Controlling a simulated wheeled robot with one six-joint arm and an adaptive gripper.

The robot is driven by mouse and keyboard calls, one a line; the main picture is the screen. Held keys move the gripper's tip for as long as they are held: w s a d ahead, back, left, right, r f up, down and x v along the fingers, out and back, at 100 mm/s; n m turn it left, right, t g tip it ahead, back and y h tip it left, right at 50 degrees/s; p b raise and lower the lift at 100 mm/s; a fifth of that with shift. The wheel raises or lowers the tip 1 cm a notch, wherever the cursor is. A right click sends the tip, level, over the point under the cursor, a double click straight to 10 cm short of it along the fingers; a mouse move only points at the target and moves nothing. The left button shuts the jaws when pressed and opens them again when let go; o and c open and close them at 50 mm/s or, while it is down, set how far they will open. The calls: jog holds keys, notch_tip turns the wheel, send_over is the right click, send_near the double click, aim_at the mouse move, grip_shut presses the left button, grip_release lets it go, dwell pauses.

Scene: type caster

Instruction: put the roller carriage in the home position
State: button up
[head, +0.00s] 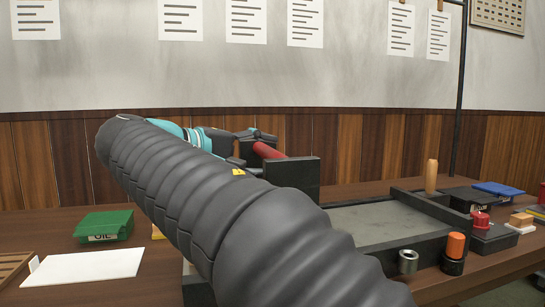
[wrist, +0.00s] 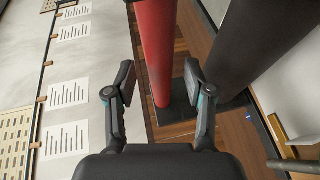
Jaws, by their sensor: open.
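A red cylindrical bar (head: 268,150) shows beside a black upright plate (head: 292,176). They look like part of the roller carriage; most of the rest is hidden behind my arm. In the wrist view the red bar (wrist: 160,40) runs between the two fingers of my gripper (wrist: 160,72). The fingers are apart, one on each side of the bar, and neither visibly grips it. In the head view my gripper (head: 250,146) is at the bar's left end. The grey press bed (head: 385,221) lies right of the plate; no home mark can be made out.
A wooden handle (head: 431,176) stands upright at the bed's far right. A green box (head: 104,225) and white sheet (head: 85,266) lie left. A metal ring (head: 408,261), an orange-topped item (head: 455,245) and a red-topped item (head: 480,220) stand front right.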

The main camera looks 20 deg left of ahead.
jog(key=shift+x, duration=1.25)
jog(key=shift+c, duration=0.3)
grip_shut()
